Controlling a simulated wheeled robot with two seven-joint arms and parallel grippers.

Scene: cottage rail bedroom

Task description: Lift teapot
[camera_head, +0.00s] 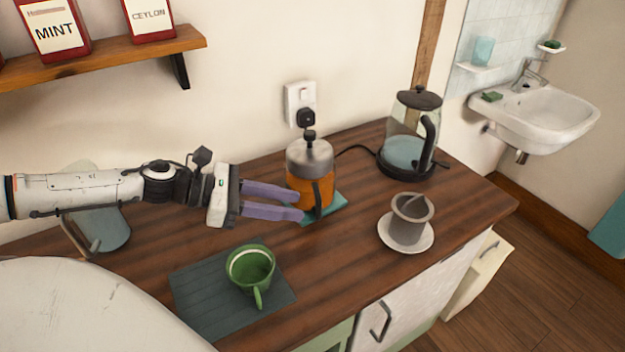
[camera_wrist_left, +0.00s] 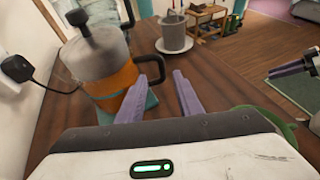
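The teapot (camera_head: 311,178) is a glass pot of orange tea with a grey metal lid, black knob and black handle. It stands upright on a teal mat (camera_head: 335,203) on the wooden counter. It also shows at the left of the left wrist view (camera_wrist_left: 105,68). My left gripper (camera_head: 301,204) is open and level, its purple fingers reaching right to the teapot's near side. In the left wrist view the fingertips (camera_wrist_left: 161,75) lie on either side of the handle's lower part; contact cannot be told. My right gripper (camera_wrist_left: 290,68) shows only partly at the right edge of that view.
A green mug (camera_head: 250,270) stands on a dark mat (camera_head: 200,290) in front. A grey cup (camera_head: 408,222) on a white saucer (camera_head: 429,240) stands to the right. A glass kettle (camera_head: 402,150) stands behind, by the wall. A shelf (camera_head: 110,58) hangs at upper left.

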